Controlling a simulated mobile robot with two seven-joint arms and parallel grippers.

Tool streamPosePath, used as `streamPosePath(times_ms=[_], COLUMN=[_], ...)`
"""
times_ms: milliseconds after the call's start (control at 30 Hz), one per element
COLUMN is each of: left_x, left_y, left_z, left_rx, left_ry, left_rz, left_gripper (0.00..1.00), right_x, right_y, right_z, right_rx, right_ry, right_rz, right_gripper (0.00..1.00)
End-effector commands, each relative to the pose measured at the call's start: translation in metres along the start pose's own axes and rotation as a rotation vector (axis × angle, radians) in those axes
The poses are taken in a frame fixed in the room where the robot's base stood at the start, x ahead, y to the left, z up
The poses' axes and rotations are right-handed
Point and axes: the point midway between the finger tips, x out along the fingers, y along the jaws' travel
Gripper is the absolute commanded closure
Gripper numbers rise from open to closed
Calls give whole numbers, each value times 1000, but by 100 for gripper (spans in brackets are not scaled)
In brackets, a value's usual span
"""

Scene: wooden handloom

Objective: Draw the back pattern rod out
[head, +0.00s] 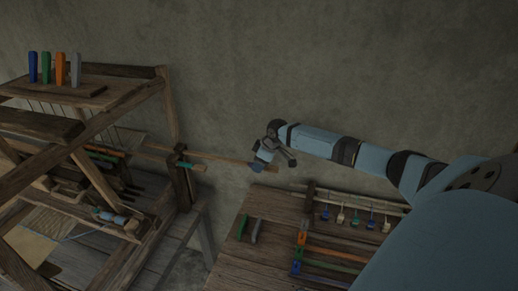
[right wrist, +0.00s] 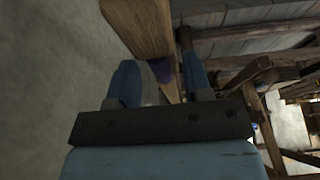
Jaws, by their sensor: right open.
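The back pattern rod looks to be the long thin wooden bar (head: 215,157) that reaches right from the loom past its post. Its right end is at my right gripper (head: 275,160), where finger and rod tip are hard to separate. In the right wrist view the wooden bar (right wrist: 140,22) runs in between the two open fingers of my right gripper (right wrist: 162,82), with a dark purple patch (right wrist: 165,70) beside it. I cannot tell whether a finger touches it. A shorter rod with a teal end (head: 192,165) sits at the same post. My left gripper is not in view.
The wooden loom (head: 120,100) fills the left, with several coloured pegs (head: 60,68) on its top shelf. A wooden table (head: 258,215) below my right arm carries green and grey pieces, coloured bars and a rack with small hanging items. A gap separates loom and table.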

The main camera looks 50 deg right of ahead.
Motion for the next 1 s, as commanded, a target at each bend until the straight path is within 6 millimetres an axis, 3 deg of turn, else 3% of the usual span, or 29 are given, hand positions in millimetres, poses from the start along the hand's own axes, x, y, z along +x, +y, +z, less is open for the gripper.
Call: streamPosePath(times_ms=[200, 333, 800, 1000], left_x=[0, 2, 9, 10], left_y=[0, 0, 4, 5], left_z=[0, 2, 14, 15], left_rx=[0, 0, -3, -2], left_ry=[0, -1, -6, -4], left_rz=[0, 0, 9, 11], left_gripper=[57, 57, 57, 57], right_x=[-2, -15, -115, -135], right_y=[0, 1, 0, 0], right_z=[-1, 0, 2, 2], right_rx=[0, 0, -2, 1], right_ry=[3, 3, 1, 1], right_rz=[1, 3, 4, 1], right_gripper=[54, 54, 54, 54])
